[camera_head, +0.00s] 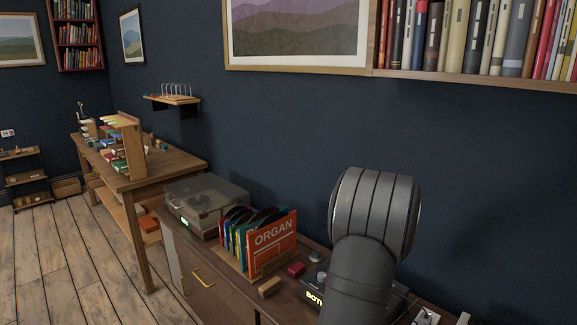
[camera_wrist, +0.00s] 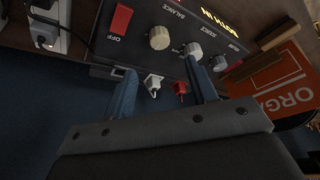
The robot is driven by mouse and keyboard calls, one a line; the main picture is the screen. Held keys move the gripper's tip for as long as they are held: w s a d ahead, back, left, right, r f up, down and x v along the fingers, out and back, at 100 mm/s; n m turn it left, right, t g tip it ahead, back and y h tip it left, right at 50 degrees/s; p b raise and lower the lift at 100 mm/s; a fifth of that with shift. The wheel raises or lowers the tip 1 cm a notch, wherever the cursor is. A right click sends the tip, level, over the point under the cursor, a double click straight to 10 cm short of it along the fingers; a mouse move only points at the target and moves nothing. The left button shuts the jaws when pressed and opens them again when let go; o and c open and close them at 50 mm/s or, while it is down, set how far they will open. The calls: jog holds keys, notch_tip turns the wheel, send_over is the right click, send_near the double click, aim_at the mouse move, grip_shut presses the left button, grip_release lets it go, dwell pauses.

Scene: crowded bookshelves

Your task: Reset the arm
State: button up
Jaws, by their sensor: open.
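My arm (camera_head: 375,215) rises at the right of the head view, in front of the dark wall; its gripper end is not visible there. In the wrist view my gripper (camera_wrist: 162,82) shows two blue fingers spread apart, with no object held between them. Beyond the fingers is a dark amplifier panel (camera_wrist: 172,58) with several pale knobs and a red OFF switch (camera_wrist: 121,19). A white plug (camera_wrist: 153,82) and a red plug (camera_wrist: 180,89) appear between the fingers. I cannot tell how close the fingertips are to the panel.
Records in a rack (camera_head: 252,243), the front one orange and marked ORGAN, stand on the cabinet beside a turntable (camera_head: 205,204). A small red box (camera_head: 296,269) lies near my arm. A book-filled shelf (camera_head: 470,78) hangs above right. Floor (camera_head: 70,265) at left is open.

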jog(key=x, duration=1)
jog(key=shift+s+r+m, duration=0.1)
jog(key=shift+m, duration=0.4)
jog(key=shift+a+m+h, duration=0.15)
jog(key=shift+m+h, duration=0.75)
jog(key=shift+m, duration=0.9)
jog(key=shift+a+m+g+h, duration=0.1)
jog(key=shift+m+g+h, duration=0.35)
jog(key=shift+m, duration=0.95)
jog(key=shift+m+g+h, duration=0.35)
jog(key=shift+m+g, duration=0.1)
jog(key=shift+m, duration=0.95)
